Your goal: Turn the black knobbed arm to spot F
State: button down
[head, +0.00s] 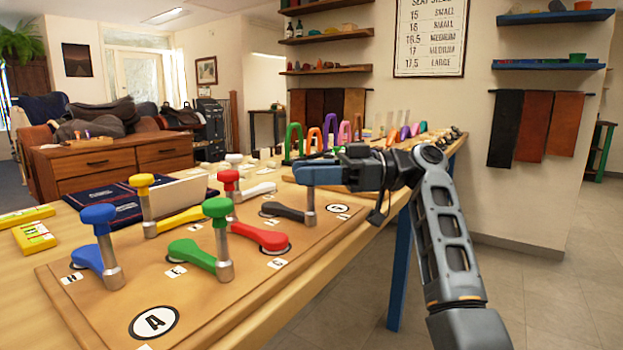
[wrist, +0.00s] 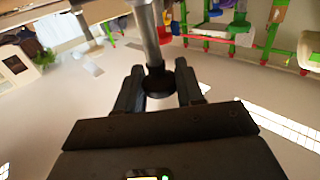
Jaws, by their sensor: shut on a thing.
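The black knobbed arm (head: 283,211) lies low on the wooden board (head: 215,295) at its far right, with a metal post (head: 310,207) at its right end. My gripper (head: 312,172) is over the top of that post and hides the knob in the head view. In the wrist view the black knob (wrist: 160,84) sits between the two fingers of my gripper (wrist: 161,78), which are shut on it. A white circle (head: 337,209) with a black ring lies just right of the post. Its letter is too small to read surely.
Blue (head: 97,214), green (head: 217,208), yellow (head: 142,180) and red (head: 229,177) knobs stand upright on other arms nearby. Colored arches (head: 316,140) stand behind my gripper. The table's right edge is close.

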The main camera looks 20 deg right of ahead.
jog(key=shift+g, duration=0.3)
jog(key=c, duration=0.8)
grip_release()
jog(key=shift+o, duration=0.2)
jog(key=v, duration=0.7)
jog(key=shift+d+f+p, duration=0.1)
jog(key=shift+d+p, duration=0.2)
jog(key=shift+d, duration=0.05)
jog(key=shift+s+d, duration=0.1)
